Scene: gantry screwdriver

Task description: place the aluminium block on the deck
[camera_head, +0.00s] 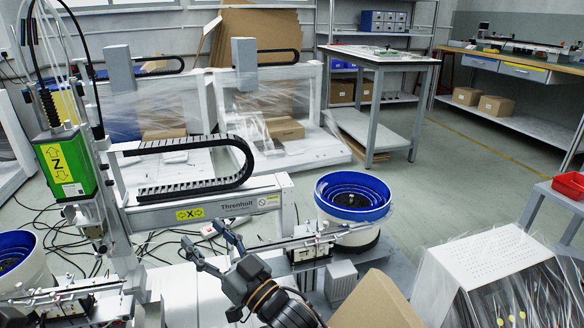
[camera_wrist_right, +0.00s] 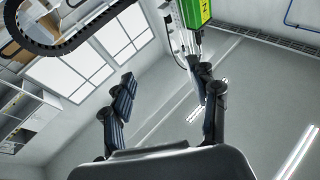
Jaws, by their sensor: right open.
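My right gripper (camera_head: 208,243) is open, with nothing between its fingers, above the white deck (camera_head: 183,292) of the gantry machine. I cannot make out the aluminium block in either view; my right arm and gripper hide part of the deck. My left gripper is not in view.
The gantry's green Z unit (camera_head: 66,166) and its X beam (camera_head: 205,209) stand behind and left of my right gripper. A blue bowl feeder (camera_head: 352,197) is to the right. A cardboard box (camera_head: 376,304) and a plastic-wrapped white unit (camera_head: 490,262) stand at front right.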

